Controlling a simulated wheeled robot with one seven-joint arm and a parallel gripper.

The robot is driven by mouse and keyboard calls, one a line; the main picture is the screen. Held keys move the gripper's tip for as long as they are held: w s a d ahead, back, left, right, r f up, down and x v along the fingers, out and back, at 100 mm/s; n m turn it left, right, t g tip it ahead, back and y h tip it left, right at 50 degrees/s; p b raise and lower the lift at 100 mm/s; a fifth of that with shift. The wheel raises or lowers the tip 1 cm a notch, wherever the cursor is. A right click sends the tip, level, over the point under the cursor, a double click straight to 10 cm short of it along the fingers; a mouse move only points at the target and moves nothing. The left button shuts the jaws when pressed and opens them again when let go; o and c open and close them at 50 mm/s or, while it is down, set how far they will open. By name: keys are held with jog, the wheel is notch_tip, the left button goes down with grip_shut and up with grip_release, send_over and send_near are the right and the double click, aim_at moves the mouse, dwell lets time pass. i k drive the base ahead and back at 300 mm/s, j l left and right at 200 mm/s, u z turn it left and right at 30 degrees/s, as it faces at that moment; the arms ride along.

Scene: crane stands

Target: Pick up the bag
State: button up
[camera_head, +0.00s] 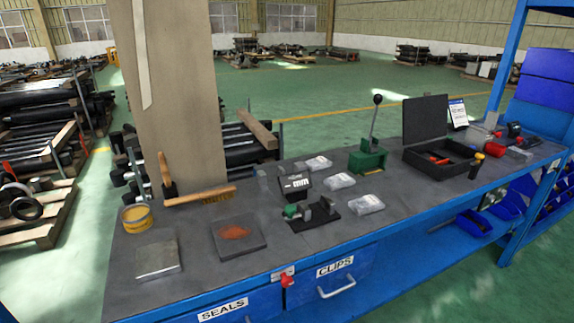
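Several small clear plastic bags lie flat on the dark workbench top (200,212). One bag (366,204) is nearest, right of a small black-and-green fixture. A second bag (338,181) lies behind it, beside the black box marked "mm". A third bag (317,163) lies farther back, left of the green lever press. Their contents are too small to tell. The bags lie apart from each other. My gripper is not in view.
A green lever press (368,158), a black "mm" box (295,184) and a black-green fixture (312,213) stand close around the bags. An open black case (440,155) is at right. A brush (200,196), yellow tin (137,218) and metal plate (157,259) are at left.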

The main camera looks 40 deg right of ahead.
aim_at(320, 163)
jog(key=l+u, duration=0.15)
jog(key=l, duration=0.5)
jog(key=l+u, duration=0.15)
jog(key=l, duration=0.55)
jog(key=l+u, duration=0.2)
jog(key=l, duration=0.45)
jog(key=k+l+u, duration=0.15)
jog(key=l, duration=0.5)
